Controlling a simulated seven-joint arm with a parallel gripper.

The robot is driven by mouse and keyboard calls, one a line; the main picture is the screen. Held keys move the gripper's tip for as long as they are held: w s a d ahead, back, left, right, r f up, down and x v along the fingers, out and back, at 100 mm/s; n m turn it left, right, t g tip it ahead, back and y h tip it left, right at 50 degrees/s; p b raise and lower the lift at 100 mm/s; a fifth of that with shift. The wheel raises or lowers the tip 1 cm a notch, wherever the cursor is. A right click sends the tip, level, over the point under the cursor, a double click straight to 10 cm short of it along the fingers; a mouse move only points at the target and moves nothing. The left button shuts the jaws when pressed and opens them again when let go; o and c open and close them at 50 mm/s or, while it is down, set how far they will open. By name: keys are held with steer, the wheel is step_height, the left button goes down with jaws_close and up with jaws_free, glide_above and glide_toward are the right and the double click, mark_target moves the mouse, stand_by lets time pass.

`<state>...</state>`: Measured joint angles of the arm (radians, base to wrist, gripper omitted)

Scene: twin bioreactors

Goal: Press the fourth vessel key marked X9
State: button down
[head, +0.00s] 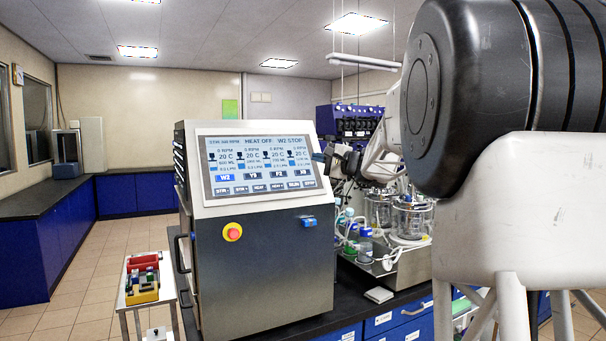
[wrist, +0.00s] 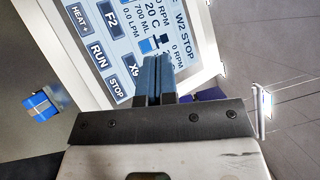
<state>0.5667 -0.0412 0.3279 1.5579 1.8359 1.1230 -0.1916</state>
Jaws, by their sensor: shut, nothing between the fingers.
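The touch screen (head: 262,165) on the bioreactor console shows four vessel columns with a key under each. The first key, W2 (head: 225,177), is highlighted blue. In the wrist view the X9 key (wrist: 133,70) is partly hidden by my fingers. My gripper (wrist: 153,62) is shut and empty, its blue fingertips in front of the screen close to X9. In the head view my gripper (head: 319,157) is at the screen's right edge. I cannot tell whether the tips touch the screen.
A lower key row (head: 267,187) runs just under the vessel keys. Glass vessels (head: 412,220) and bottles stand to the right. A small cart (head: 150,300) is at left.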

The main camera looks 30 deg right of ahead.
steer(key=w+f, duration=0.4)
steer(key=w, duration=0.3)
stand_by(0.4)
steer(key=shift+w+f, duration=0.5)
steer(key=shift+w, duration=0.15)
stand_by(3.1)
steer(key=shift+s+r, duration=0.1)
stand_by(0.3)
steer(key=shift+s+r, duration=0.35)
steer(key=shift+s, duration=0.25)
steer(key=shift+s+r, duration=0.4)
steer(key=shift+s, duration=0.3)
steer(key=shift+s+r, duration=0.45)
steer(key=shift+s, duration=0.3)
steer(key=shift+s+r, duration=0.4)
steer(key=shift+s, duration=0.3)
